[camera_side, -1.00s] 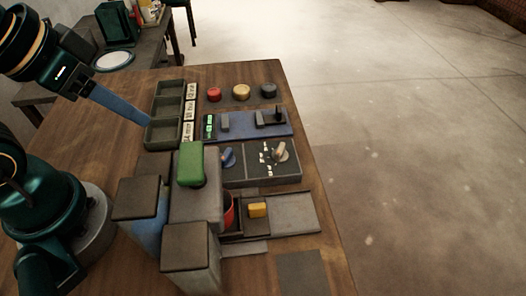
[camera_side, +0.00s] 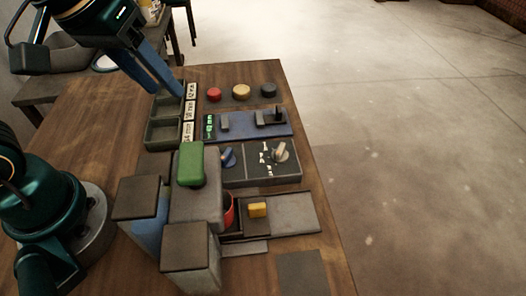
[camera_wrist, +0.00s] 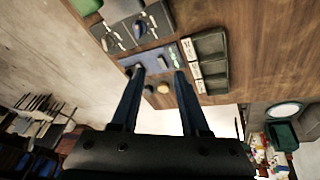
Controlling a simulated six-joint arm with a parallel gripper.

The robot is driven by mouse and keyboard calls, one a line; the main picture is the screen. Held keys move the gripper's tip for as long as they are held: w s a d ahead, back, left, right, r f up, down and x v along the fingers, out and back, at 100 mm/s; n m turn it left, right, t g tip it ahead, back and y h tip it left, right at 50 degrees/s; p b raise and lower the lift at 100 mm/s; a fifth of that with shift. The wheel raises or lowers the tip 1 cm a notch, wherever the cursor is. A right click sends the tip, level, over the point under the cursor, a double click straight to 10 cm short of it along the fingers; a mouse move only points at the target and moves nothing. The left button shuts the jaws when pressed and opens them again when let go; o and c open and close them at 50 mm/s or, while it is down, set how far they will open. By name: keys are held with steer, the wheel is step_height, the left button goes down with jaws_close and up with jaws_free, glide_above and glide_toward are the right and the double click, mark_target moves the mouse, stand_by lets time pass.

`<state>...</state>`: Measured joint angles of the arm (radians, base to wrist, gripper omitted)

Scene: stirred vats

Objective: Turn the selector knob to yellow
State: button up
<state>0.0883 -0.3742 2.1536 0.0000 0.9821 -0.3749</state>
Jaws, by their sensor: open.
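In the side view, a grey control panel (camera_side: 262,180) lies near the middle of the table. It bears a blue knob (camera_side: 228,156) on its left and a beige knob (camera_side: 281,152) with small pale labels on its right. I cannot read the labels or tell which setting either knob points to.
Red (camera_side: 213,94), yellow (camera_side: 241,92) and black (camera_side: 268,90) buttons stand behind a blue slider board (camera_side: 245,128). A divided tray (camera_side: 149,131) is at left. A green block (camera_side: 190,164), tall boxes (camera_side: 190,248) and a yellow handle (camera_side: 258,210) crowd the panel's left and near sides.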

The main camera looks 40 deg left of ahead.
steer(key=w+d+f+g, duration=0.2)
steer(key=w+d+f, duration=0.1)
steer(key=w, duration=0.1)
steer(key=g, duration=0.2)
glide_above(224, 156)
steer(key=f, duration=0.5)
steer(key=shift+w+a+f, duration=0.1)
steer(key=shift+w+f, duration=0.1)
steer(key=shift+s+f, duration=0.2)
steer(key=shift+f, duration=2.7)
jaws_close()
